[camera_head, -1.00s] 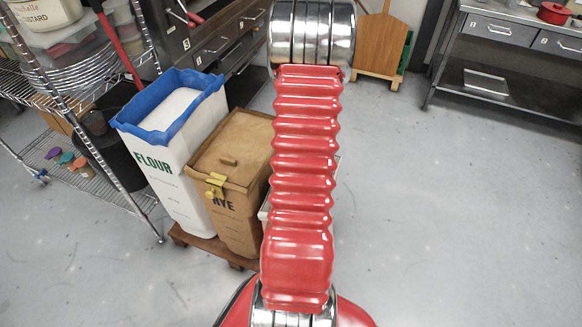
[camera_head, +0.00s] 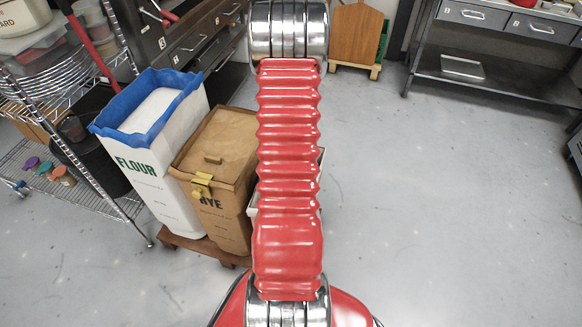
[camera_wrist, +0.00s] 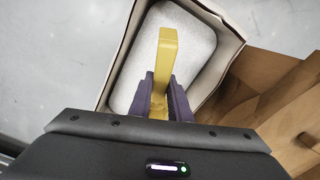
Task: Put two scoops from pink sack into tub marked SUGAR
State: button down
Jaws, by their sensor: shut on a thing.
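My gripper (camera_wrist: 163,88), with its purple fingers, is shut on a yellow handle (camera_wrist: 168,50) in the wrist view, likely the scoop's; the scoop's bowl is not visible. Below it is an open container (camera_wrist: 224,32) with a pale rim, holding white powder (camera_wrist: 195,40). No marking on this container shows, so I cannot tell whether it is the SUGAR tub. In the head view my red arm hides most of what stands right of the RYE bin; only a pale edge (camera_head: 321,158) shows. No pink sack and no SUGAR lettering are visible.
The white FLOUR tub (camera_head: 178,190) with blue rim and the brown RYE bin (camera_head: 222,215) stand on a wooden dolly (camera_head: 190,244). Wire shelving (camera_head: 130,205) is at left. A steel bench (camera_head: 490,75) stands at back right. Floor at right is clear.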

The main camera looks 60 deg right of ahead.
notch_tip(320, 180, down, 10)
jog(key=shift+r, duration=0.15)
dwell(0.7)
dwell(1.0)
